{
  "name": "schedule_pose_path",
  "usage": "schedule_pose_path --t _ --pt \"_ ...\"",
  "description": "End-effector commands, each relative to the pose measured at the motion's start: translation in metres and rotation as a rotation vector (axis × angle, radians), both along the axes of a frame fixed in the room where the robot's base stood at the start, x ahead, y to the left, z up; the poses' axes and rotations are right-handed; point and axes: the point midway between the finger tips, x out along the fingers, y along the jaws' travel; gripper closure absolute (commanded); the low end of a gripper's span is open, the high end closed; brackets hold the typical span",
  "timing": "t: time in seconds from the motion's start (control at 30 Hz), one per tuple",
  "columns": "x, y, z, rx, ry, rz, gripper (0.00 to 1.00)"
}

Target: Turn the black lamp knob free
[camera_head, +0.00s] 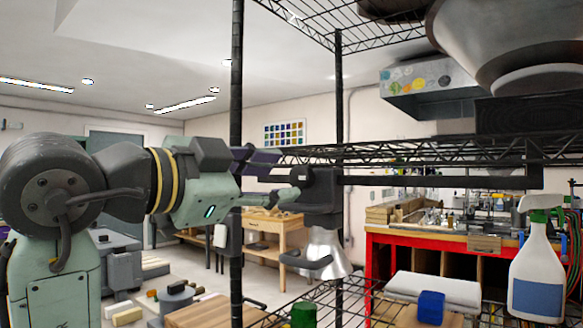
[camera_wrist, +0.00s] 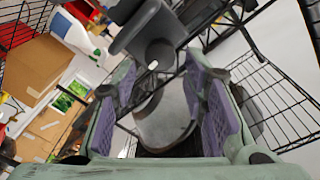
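My gripper (camera_head: 277,177) is open in the head view, to the left of a dark lamp bracket (camera_head: 321,190). In the wrist view its two purple-padded fingers (camera_wrist: 160,68) stand well apart. The dark bracket (camera_wrist: 148,26) lies beyond the fingertips, with a round black knob (camera_wrist: 160,52) roughly in line with the gap. I see no contact; the exact distance is unclear. The silver lamp shade (camera_head: 329,250) hangs below the bracket and shows between the fingers in the wrist view (camera_wrist: 163,125). The knob is not clearly distinguishable in the head view.
A black wire shelf (camera_head: 430,148) and its posts (camera_head: 237,100) surround my arm. A spray bottle (camera_head: 537,265), a blue block (camera_head: 431,307), folded white cloth (camera_head: 436,288) and a green container (camera_head: 303,314) stand on the lower shelf. A large metal bowl (camera_head: 480,35) sits above right.

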Motion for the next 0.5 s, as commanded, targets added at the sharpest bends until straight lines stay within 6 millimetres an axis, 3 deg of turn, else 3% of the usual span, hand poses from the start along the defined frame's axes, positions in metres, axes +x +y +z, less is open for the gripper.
schedule_pose_path --t 0.2,0.5 --pt "0.025 -0.022 0.002 0.000 0.001 -0.001 0.61" --pt "0.034 -0.029 0.000 -0.001 0.000 0.001 0.61"
